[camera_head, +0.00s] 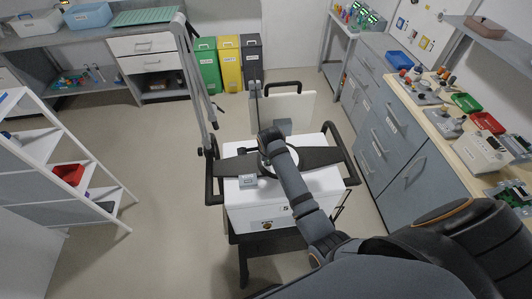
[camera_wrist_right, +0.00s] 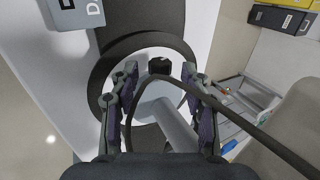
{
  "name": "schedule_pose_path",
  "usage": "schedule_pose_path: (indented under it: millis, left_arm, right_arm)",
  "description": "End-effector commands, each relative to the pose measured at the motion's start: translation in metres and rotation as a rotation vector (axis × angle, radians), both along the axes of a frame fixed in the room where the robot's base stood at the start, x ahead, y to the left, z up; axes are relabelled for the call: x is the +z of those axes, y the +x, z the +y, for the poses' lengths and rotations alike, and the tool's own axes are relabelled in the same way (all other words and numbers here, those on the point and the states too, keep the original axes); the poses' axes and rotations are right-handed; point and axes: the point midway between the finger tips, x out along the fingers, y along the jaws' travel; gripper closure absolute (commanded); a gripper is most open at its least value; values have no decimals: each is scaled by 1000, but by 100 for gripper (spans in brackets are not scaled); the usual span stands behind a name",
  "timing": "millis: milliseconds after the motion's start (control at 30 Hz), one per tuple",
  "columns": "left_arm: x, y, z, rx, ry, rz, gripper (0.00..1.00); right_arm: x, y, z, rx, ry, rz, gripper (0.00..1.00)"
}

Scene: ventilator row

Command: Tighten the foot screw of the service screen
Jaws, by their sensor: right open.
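My right gripper (camera_wrist_right: 160,82) is open in the right wrist view, its two fingers apart over a round pale disc with a dark ring. A small black knob (camera_wrist_right: 160,65) shows between and just beyond the fingertips; I cannot tell whether it is the foot screw. A pale grey cylinder (camera_wrist_right: 172,118) lies between the fingers, and a black cable arches across them. In the head view, my right arm reaches over the white cart (camera_head: 262,215) and hides most of that spot. An upright cream panel (camera_head: 293,107), possibly the service screen, stands behind the cart top. My left gripper is not in view.
A grey jointed pole (camera_head: 195,85) rises at the cart's left. Drawer cabinets (camera_head: 385,130) and a worktop line the right, a white shelf rack (camera_head: 65,150) the left. Open floor lies between.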

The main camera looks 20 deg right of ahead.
Motion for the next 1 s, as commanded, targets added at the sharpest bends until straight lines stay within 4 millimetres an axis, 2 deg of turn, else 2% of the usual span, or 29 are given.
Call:
schedule_pose_path:
  millis: [333, 700, 867, 1000]
  left_arm:
    - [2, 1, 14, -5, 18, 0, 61]
    - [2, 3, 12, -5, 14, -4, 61]
    - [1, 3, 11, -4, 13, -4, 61]
    - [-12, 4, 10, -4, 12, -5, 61]
  right_arm:
    - [-7, 3, -1, 0, 0, -1, 53]
    - [-7, 3, -1, 0, 0, -1, 100]
    - [-9, 1, 0, 0, -4, -17, 100]
    - [-17, -3, 2, -1, -38, -150, 100]
